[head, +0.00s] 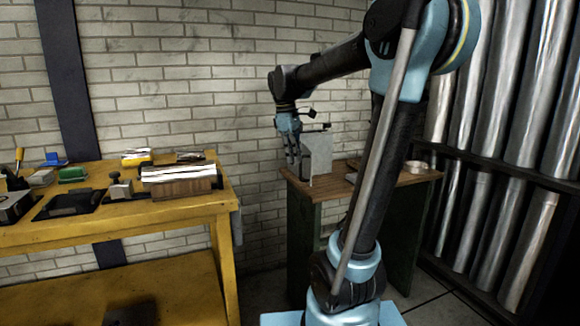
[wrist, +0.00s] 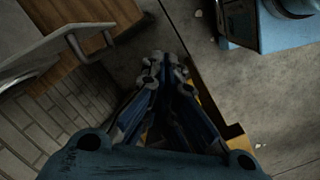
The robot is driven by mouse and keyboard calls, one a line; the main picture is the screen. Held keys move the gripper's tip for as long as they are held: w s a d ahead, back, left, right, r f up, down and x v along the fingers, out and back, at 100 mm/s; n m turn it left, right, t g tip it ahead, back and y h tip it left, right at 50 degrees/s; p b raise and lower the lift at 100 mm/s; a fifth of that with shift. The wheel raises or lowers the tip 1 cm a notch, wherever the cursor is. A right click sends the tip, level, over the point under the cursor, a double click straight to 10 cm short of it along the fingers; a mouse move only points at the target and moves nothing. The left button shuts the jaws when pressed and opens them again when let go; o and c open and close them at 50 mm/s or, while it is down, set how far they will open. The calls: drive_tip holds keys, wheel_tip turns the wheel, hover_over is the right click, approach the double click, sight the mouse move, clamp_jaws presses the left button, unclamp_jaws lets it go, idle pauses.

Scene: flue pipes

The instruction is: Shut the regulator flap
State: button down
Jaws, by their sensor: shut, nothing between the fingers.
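A light grey metal plate (head: 318,146), which looks like the regulator flap, stands upright near the left end of a wooden-topped bench. A thin rod or handle shows at its top edge. In the wrist view a grey panel (wrist: 48,48) with a small bar handle (wrist: 75,44) is at the upper left. My gripper (head: 297,164) points down just left of the plate in the head view, and its fingers are shut and empty. In the wrist view my gripper (wrist: 166,66) is right of the panel, apart from it, over the floor. The flap's hinge cannot be made out.
The wooden bench top (head: 400,178) carries a round ring-like item (head: 417,167) at its right. A yellow workbench (head: 190,212) with tools and a metal cylinder on a wooden block (head: 180,180) stands left. Tall metal pipes (head: 490,90) line the right. A brick wall is behind.

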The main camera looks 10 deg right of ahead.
drive_tip(key=w+a+r+n+h, duration=0.1)
drive_tip(key=w+a+r+n, duration=0.25)
drive_tip(key=w+a, duration=0.45)
drive_tip(key=w+d+f+n, duration=0.1)
drive_tip(key=d+f, duration=0.7)
drive_tip(key=f, duration=0.1)
drive_tip(key=shift+w+f+g, duration=0.15)
drive_tip(key=shift+f+g, duration=0.15)
drive_tip(key=shift+f, duration=0.1)
